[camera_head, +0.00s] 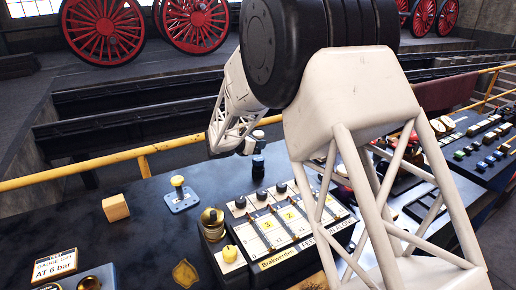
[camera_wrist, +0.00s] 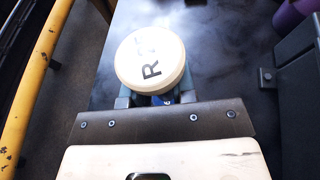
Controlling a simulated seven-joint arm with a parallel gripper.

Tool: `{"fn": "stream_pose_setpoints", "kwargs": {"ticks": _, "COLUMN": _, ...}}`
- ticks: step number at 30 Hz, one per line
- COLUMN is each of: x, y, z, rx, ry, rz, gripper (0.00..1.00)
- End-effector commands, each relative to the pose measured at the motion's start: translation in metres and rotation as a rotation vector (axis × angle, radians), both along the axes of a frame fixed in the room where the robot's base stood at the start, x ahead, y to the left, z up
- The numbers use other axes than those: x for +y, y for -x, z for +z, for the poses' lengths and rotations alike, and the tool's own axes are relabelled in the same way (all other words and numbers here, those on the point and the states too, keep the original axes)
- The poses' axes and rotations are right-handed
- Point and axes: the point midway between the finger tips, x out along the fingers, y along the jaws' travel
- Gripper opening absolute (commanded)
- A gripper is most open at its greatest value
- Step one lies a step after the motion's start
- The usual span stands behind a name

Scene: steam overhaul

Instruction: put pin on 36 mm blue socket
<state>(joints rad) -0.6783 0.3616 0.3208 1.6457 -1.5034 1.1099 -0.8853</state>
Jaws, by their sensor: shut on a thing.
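The pin shows in the wrist view as a round cream cap (camera_wrist: 152,62) with a black "R" and a partly readable mark. My gripper (camera_wrist: 155,98) is shut on it, with dark fingers on both sides below the cap. In the head view my gripper (camera_head: 248,145) is over the far part of the dark bench. A small blue piece (camera_head: 258,161) shows just under it, above a black base. A blue bit with a white mark (camera_wrist: 167,98) also shows below the cap in the wrist view. I cannot tell whether pin and blue piece touch; the pin's lower end is hidden.
A blue-grey plate with a yellow knob (camera_head: 180,198), a wooden block (camera_head: 116,207) and a brass-topped post (camera_head: 212,222) stand left of a numbered panel (camera_head: 285,228). A yellow rail (camera_head: 110,161) runs behind the bench. My arm hides part of the right side.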

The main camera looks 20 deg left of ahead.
Motion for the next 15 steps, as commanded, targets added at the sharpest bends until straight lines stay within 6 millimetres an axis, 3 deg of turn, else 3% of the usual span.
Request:
{"fn": "stream_pose_setpoints", "kwargs": {"ticks": 6, "x": 0.000, "y": 0.000, "z": -0.018, "rx": 0.000, "ry": 0.000, "rz": 0.000, "gripper": 0.00}}
{"fn": "stream_pose_setpoints", "kwargs": {"ticks": 15, "x": 0.000, "y": 0.000, "z": -0.018, "rx": -0.001, "ry": -0.001, "rz": 0.000, "gripper": 0.00}}
